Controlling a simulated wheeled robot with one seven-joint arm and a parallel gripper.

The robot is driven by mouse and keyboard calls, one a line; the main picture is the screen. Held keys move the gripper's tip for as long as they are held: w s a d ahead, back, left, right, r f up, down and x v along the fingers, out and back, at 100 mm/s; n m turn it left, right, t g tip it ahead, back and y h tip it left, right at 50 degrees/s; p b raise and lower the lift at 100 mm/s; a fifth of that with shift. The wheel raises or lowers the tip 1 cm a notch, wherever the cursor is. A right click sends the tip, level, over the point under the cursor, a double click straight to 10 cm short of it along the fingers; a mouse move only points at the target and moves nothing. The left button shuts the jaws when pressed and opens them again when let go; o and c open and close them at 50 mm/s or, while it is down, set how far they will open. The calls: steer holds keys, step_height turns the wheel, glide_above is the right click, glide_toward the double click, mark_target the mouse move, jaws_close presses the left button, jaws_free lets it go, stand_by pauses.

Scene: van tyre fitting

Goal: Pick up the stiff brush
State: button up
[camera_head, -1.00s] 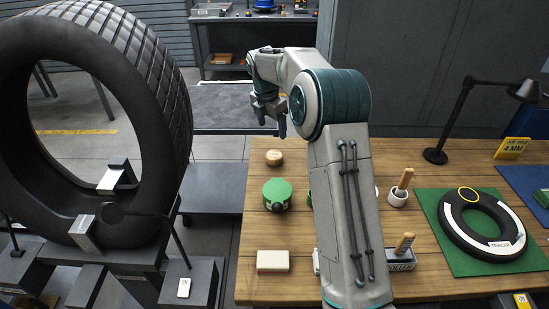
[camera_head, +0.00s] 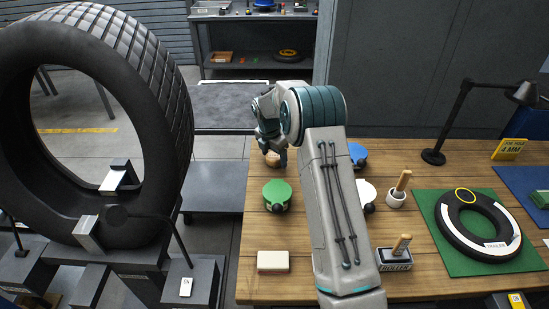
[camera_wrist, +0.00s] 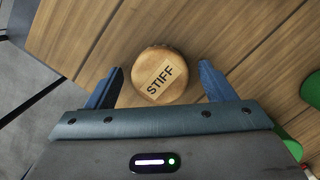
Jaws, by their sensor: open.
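The stiff brush shows in the wrist view as a round wooden top (camera_wrist: 160,76) with a label reading "STIFF". It rests on the wooden table near its far left corner. In the head view only part of the brush (camera_head: 273,160) shows behind my gripper (camera_head: 272,153). In the wrist view my gripper (camera_wrist: 160,88) is open, with one blue finger on each side of the brush and a gap to each. The brush's underside is hidden.
A green round-topped item (camera_head: 277,194) stands just nearer on the table (camera_head: 230,295). A cream block (camera_head: 273,262) lies at the front left. A blue item (camera_head: 358,155) and a white one (camera_head: 367,193) sit beside my arm. A large tyre (camera_head: 165,120) stands at left.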

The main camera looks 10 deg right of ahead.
mark_target(275, 155)
steer(key=shift+d+f, duration=0.1)
steer(key=shift+f, duration=0.2)
steer(key=c, duration=1.1)
steer(key=shift+o, duration=0.2)
steer(key=shift+r, duration=0.1)
step_height(275, 155, up, 4)
steer(key=shift+r+b, duration=0.1)
steer(key=shift+b, duration=0.55)
steer(key=s+d+r+b, duration=0.1)
steer(key=s+r, duration=0.2)
steer(key=s, duration=0.2)
steer(key=s+d+r+b, duration=0.1)
steer(key=s+d+r, duration=0.1)
steer(key=s, duration=0.4)
steer(key=shift+d+r, duration=0.3)
steer(key=shift+r, duration=0.55)
steer(key=shift+o, duration=0.4)
